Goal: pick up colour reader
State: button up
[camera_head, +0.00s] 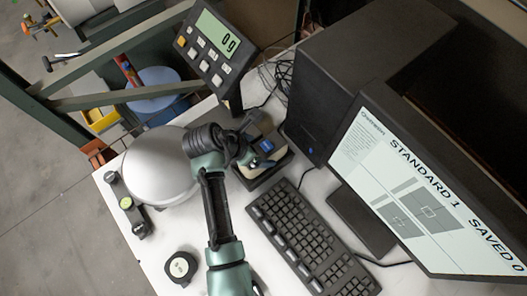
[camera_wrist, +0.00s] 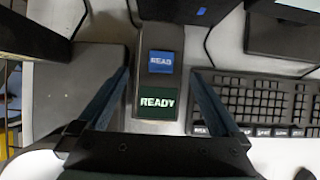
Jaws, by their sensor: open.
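The colour reader (camera_wrist: 158,38) is a dark, narrow device with a blue READ button and a green READY display. In the wrist view it lies between the two fingers of my gripper (camera_wrist: 160,78), one on each side with visible gaps. The gripper is open and holds nothing. In the head view my gripper (camera_head: 247,148) hangs over the spot between the white dome and the keyboard. The reader's blue part (camera_head: 266,146) shows just beside the fingers; the rest of it is largely hidden by my arm there.
A keyboard (camera_head: 305,240) lies close on the right. A black computer case (camera_head: 350,65) and a monitor (camera_head: 430,200) reading STANDARD 1, SAVED 0 stand behind it.

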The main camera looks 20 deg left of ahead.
aim_at(276, 139)
jog(key=x, duration=0.2)
jog(key=p+x, duration=0.1)
jog(key=x, duration=0.1)
jog(key=shift+w+d+r, duration=0.15)
jog(key=shift+w+d, duration=0.05)
jog(key=shift+w, duration=0.05)
jog(key=shift+w+d+f, duration=0.1)
jog(key=shift+w+f, duration=0.1)
jog(key=shift+f, duration=0.3)
grip_shut()
